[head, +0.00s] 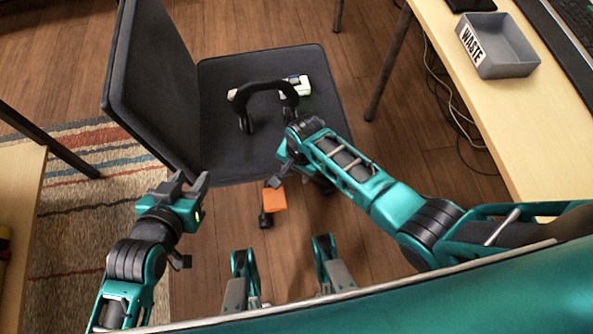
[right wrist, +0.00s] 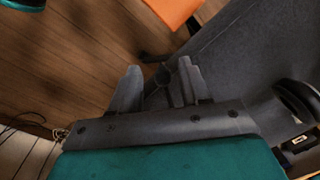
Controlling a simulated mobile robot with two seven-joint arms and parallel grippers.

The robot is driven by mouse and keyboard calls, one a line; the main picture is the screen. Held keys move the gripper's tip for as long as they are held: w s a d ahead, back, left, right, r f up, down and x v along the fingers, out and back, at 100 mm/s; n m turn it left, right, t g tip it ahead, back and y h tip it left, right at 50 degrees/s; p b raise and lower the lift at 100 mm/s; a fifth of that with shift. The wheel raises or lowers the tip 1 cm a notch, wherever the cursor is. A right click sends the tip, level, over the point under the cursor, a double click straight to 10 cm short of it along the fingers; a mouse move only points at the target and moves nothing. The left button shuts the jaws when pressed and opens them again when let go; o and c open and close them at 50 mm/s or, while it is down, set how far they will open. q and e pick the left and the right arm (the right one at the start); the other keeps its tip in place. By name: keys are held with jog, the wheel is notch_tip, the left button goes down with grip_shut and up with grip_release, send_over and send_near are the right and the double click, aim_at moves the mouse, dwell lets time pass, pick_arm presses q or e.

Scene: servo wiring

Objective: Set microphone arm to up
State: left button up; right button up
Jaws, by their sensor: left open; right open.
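A black headset (head: 263,86) rests on the dark seat of the chair, its band arching toward the far side. One ear cup (head: 245,123) points toward me. Part of it also shows at the right edge of the right wrist view (right wrist: 297,98). I cannot make out its microphone arm or that arm's position. In the right wrist view the right gripper (right wrist: 158,86) is open and empty. My left gripper (head: 189,187) is open and empty, left of the seat.
The chair's tall backrest (head: 150,85) rises left of the headset. A white and green item (head: 302,86) lies beside the headset. An orange object (head: 275,200) is below the seat's near edge. A table with a grey WASTE bin (head: 505,55) stands at right.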

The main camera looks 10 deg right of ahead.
grip_shut()
dwell(0.5)
